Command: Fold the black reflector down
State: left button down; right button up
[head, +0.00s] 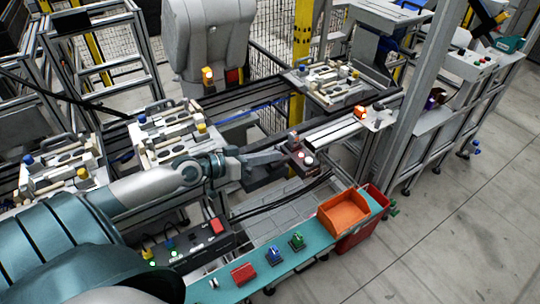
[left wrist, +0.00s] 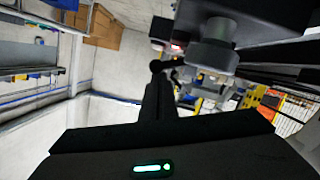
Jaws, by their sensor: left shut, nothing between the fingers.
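My left gripper (head: 278,156) reaches in from the left in the head view, with its fingers closed and empty. Its tips are close beside a dark box with light and red round buttons (head: 303,160); I cannot tell whether they touch it. In the left wrist view the closed fingers (left wrist: 158,88) point up the picture, just left of a grey cylinder on a dark body (left wrist: 213,53). I cannot surely pick out the black reflector; it may be part of these dark shapes or hidden by the gripper. My right gripper is not in view.
Pallet fixtures (head: 172,134) stand on the conveyor at left, and another (head: 330,82) at the back. A teal shelf (head: 330,237) in front carries an orange bin (head: 343,213) and small coloured parts. A grey post (head: 415,85) rises at right.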

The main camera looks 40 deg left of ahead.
aim_at(272, 168)
pick_arm(q)
jog(key=shift+s+d+f+m+y+p, duration=0.15)
jog(key=shift+d+f+m+y+p, duration=0.15)
jog(key=shift+d+m+p, duration=0.25)
jog(key=shift+s+d+f+m+p, duration=0.15)
jog(key=shift+f+m+p, duration=0.2)
jog(key=shift+m+p, duration=0.25)
jog(key=shift+f, duration=0.3)
jog(key=shift+s+d+f+m, duration=0.1)
jog(key=shift+d+f+m, duration=0.15)
jog(key=shift+f, duration=0.35)
jog(key=shift+r, duration=0.1)
